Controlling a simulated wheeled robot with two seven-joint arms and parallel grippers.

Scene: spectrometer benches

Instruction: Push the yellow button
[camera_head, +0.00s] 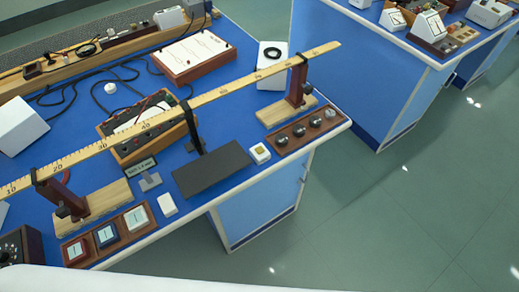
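A small white block with a yellow square top (260,151), which looks like the yellow button, sits near the front right edge of the blue bench (229,115). It lies between a dark flat plate (212,171) and a wooden tray of dark round knobs (307,131). Its top is uncovered. Neither of my grippers shows in the head view.
A long ruler (100,146) on two dark red stands on wooden bases crosses above the bench. A plain white block (167,205) and a tray of framed squares (107,237) line the front edge. Another bench (385,60) stands right, across open floor (390,220).

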